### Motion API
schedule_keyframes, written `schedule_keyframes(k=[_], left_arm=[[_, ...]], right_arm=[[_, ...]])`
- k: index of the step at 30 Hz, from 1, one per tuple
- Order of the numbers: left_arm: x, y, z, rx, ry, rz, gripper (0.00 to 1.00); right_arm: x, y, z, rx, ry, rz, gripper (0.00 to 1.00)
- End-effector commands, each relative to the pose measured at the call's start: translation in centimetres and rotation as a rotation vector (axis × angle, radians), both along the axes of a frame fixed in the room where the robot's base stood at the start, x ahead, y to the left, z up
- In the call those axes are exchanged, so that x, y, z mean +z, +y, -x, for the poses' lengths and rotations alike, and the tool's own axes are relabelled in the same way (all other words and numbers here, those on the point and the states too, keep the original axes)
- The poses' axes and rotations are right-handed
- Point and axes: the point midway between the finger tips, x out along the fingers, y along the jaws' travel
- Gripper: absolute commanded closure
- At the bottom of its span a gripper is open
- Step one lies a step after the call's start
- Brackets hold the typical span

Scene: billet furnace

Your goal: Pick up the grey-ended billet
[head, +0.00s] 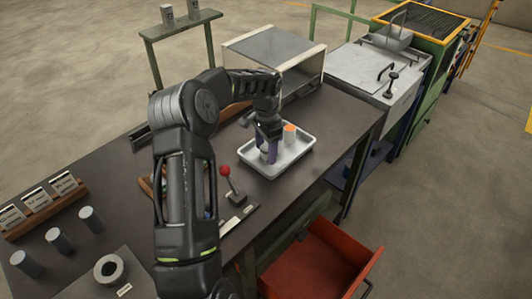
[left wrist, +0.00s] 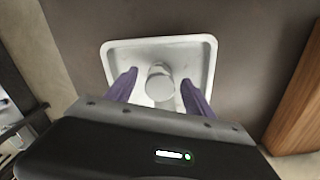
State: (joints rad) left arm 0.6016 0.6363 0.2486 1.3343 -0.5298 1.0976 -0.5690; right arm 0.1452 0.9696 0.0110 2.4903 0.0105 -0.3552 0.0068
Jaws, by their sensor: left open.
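A white tray (head: 296,148) lies on the dark bench; it also fills the middle of the left wrist view (left wrist: 205,62). A short upright billet with a pale grey end (left wrist: 160,72) stands in the tray. My left gripper (head: 268,155) is over the tray, pointing down, with its purple fingers apart. In the left wrist view its fingers (left wrist: 158,88) are on either side of the billet, with gaps visible. In the head view the fingers mostly hide the billet. My right gripper is not in view.
An orange spot (head: 289,128) shows at the tray's far side. A red-knobbed lever (head: 232,185) stands close in front of the tray. Several grey cylinders (head: 59,240), a ring (head: 109,270) and a card rack (head: 38,205) are at left. An open red drawer (head: 318,262) juts out below.

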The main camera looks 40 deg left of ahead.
Motion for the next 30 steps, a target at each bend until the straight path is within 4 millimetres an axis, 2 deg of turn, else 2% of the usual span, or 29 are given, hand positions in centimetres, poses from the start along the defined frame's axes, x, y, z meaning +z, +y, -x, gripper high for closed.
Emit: schedule_keyframes(k=[10, 30], left_arm=[[0.05, 0.00, 0.00, 0.000, 0.000, 0.000, 0.39], [0.05, 0.00, 0.00, 0.000, 0.000, 0.000, 0.93]], right_arm=[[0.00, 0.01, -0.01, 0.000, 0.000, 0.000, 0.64], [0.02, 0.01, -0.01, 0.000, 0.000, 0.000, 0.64]])
